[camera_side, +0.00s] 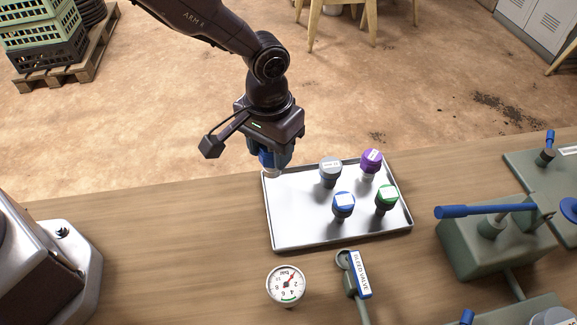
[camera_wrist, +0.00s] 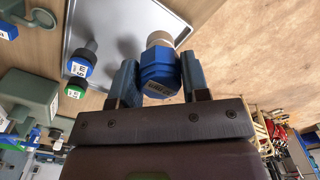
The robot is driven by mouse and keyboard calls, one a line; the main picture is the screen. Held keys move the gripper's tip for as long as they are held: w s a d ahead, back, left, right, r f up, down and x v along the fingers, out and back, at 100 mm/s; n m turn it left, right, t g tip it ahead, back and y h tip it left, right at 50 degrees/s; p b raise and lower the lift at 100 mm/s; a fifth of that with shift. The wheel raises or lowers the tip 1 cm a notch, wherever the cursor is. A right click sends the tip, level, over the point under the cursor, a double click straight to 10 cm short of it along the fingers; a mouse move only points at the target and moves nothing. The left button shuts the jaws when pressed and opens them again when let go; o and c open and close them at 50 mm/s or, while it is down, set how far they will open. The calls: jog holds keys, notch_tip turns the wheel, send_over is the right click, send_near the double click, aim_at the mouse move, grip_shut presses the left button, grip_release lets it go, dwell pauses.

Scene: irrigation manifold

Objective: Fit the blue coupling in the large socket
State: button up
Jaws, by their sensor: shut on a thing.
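My gripper (camera_side: 272,165) is shut on a blue coupling (camera_side: 268,158) with a pale tan end, above the left back corner of the tray. In the wrist view the blue coupling (camera_wrist: 160,75) sits between both fingers, its tan end pointing away from the palm and a small label on its blue body. A second blue coupling (camera_side: 343,203), with a white label and dark end, stands on the tray; it also shows in the wrist view (camera_wrist: 80,62). I cannot make out which part is the large socket.
The metal tray (camera_side: 290,232) also holds grey (camera_side: 330,169), purple (camera_side: 371,160) and green (camera_side: 386,197) couplings. In front are a gauge (camera_side: 287,284) and a bleed valve (camera_side: 355,275). A green valve block (camera_side: 490,245) with a blue lever (camera_side: 480,211) stands right. Bare bench lies left of the tray.

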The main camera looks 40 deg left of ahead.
jog(key=w+f, duration=0.1)
jog(key=d+f, duration=0.1)
jog(key=w+f, duration=0.1)
jog(key=shift+w+d+f, duration=0.25)
jog(key=shift+w, duration=0.05)
jog(key=shift+w+f, duration=0.15)
jog(key=shift+f, duration=1.5)
jog(key=shift+f, duration=0.2)
jog(key=o, duration=0.9)
jog(key=shift+r, duration=0.1)
